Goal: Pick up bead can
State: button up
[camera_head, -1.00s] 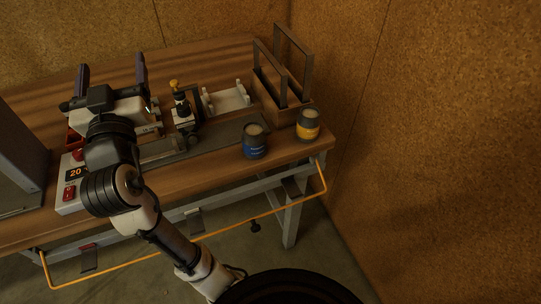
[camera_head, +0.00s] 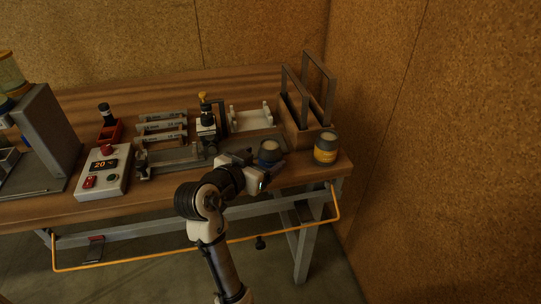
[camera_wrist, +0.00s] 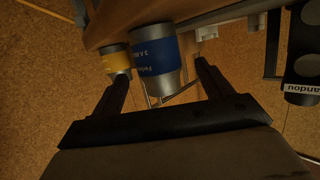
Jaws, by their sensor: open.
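Two cans stand upright near the right front edge of the bench. One can has a blue band (camera_head: 270,152) and the other a yellow band (camera_head: 325,148); I cannot read which is the bead can. My gripper (camera_head: 257,168) is low, just left of the blue can and pointing at it. In the wrist view my gripper (camera_wrist: 162,72) is open and empty, with the blue can (camera_wrist: 155,55) ahead between the line of its two fingers. The yellow can (camera_wrist: 116,60) shows beyond the left finger. Whether a finger touches the blue can is unclear.
A wooden holder with tall metal frames (camera_head: 303,125) stands behind the cans. A clamp fixture (camera_head: 206,120) and a white cradle (camera_head: 250,118) are behind my gripper. A control box (camera_head: 103,172) is to the left. The cork wall (camera_head: 430,150) is to the right.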

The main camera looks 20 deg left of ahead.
jog(key=shift+p+x, duration=0.9)
jog(key=shift+x, duration=2.2)
jog(key=shift+d+r, duration=0.1)
jog(key=c, duration=1.1)
jog(key=shift+c, duration=0.3)
jog(key=shift+r, duration=0.1)
